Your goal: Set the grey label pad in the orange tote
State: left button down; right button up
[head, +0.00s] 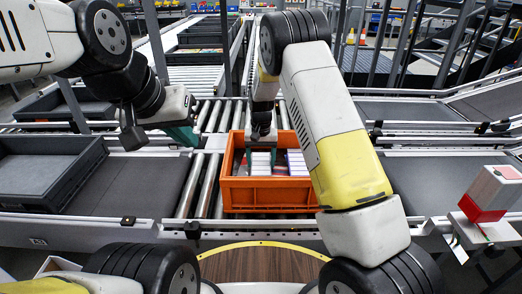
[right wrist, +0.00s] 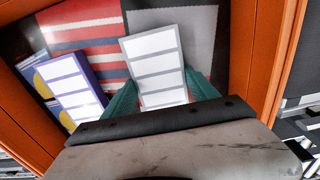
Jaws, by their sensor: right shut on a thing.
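The orange tote (head: 268,197) sits on the rollers in the middle of the head view; its orange wall also shows in the right wrist view (right wrist: 276,70). My right gripper (head: 262,146) reaches down into the tote. The pad also shows inside the tote in the head view (head: 261,163). Whether its lower end touches the tote floor is unclear. My left gripper (head: 183,132) is over the conveyor left of the tote, its finger gap not clear.
A purple-edged label pad (right wrist: 70,90) lies in the tote beside the held pad; red, blue and grey flat items (right wrist: 85,35) cover the floor. A dark tray (head: 45,170) stands at left. A grey-and-red box (head: 490,193) stands at right.

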jog(key=o, duration=1.5)
jog(key=shift+f, duration=0.1)
notch_tip(320, 180, up, 12)
notch_tip(320, 180, up, 9)
jog(key=t+y, duration=0.1)
send_over(261, 163)
jog(key=s+d, duration=0.5)
jog(key=s+d+r+t+y, duration=0.1)
jog(key=s+d+r+t, duration=0.1)
jog(key=s+d+r, duration=0.45)
jog(key=s+d+r+t, duration=0.1)
jog(key=s, duration=0.9)
jog(key=s+d+r+t, duration=0.1)
jog(key=s+r+t, duration=0.1)
jog(key=s, duration=0.8)
jog(key=shift+d+n, duration=0.3)
jog(key=shift+d, duration=0.05)
